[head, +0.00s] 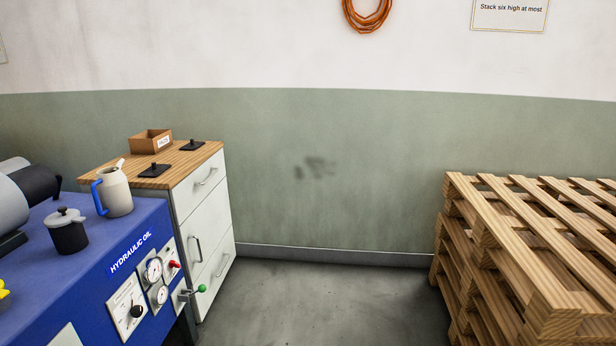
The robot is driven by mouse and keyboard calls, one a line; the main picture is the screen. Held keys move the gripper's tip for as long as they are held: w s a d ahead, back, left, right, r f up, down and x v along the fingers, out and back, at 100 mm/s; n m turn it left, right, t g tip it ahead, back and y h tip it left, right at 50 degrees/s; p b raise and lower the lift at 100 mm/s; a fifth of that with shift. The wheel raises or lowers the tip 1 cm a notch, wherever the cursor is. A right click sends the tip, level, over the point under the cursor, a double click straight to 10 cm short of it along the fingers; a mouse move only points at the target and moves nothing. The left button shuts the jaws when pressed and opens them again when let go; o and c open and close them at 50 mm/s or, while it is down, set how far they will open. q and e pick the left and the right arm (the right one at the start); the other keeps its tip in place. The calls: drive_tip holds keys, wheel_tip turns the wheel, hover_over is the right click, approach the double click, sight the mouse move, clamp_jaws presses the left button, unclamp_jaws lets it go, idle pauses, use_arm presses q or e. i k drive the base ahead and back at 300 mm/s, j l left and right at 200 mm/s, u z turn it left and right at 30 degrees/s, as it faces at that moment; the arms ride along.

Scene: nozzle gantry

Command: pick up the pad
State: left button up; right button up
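Two small black flat pads, each with a short knob on top, lie on the wooden top of a white drawer cabinet (187,168). The nearer pad (154,170) is at the front left of the top, close behind the jug. The farther pad (192,146) is near the back right edge. I cannot tell from this view which of them the task means. Neither of my grippers is in view.
An open brown box (150,141) stands on the cabinet. A blue hydraulic unit (100,240) in front carries a beige jug (115,191), a dark lidded pot (68,231) and a green-knobbed lever (200,289). Stacked pallets (530,240) stand right. The floor between is clear.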

sight(191, 145)
drive_tip(key=i, duration=1.1)
drive_tip(key=i+l+u, duration=0.1)
drive_tip(key=i, duration=1)
